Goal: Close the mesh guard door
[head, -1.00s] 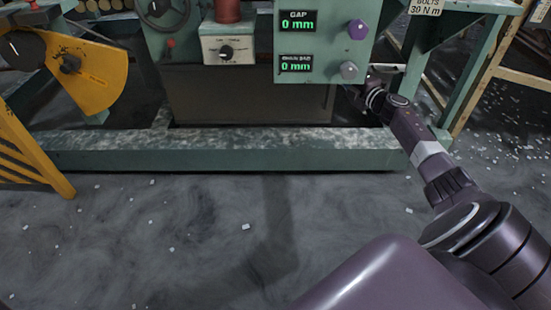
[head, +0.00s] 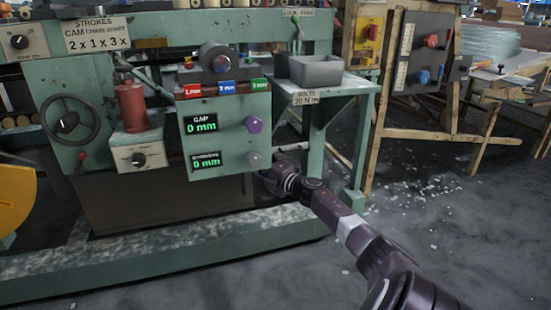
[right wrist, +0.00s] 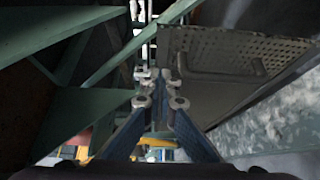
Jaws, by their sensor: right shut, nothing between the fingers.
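In the right wrist view a grey perforated mesh panel (right wrist: 235,50) with a bar handle (right wrist: 215,72) fills the upper right; it looks like the mesh guard door. Its hinge side and how far it stands open cannot be told. My right gripper (right wrist: 160,100) is shut and empty, pointing past the panel's left edge, with the handle to its right. In the head view my right arm reaches to the machine's front, and its gripper end is largely hidden beside the green gap panel (head: 225,138). My left gripper is out of view.
The green machine's base rail (head: 190,248) runs along the floor. A grey bin (head: 316,70) stands on a small green table (head: 325,90) right of the gap panel. Wooden frames and control boxes (head: 422,52) stand further right. The floor in front is open, with scattered scraps.

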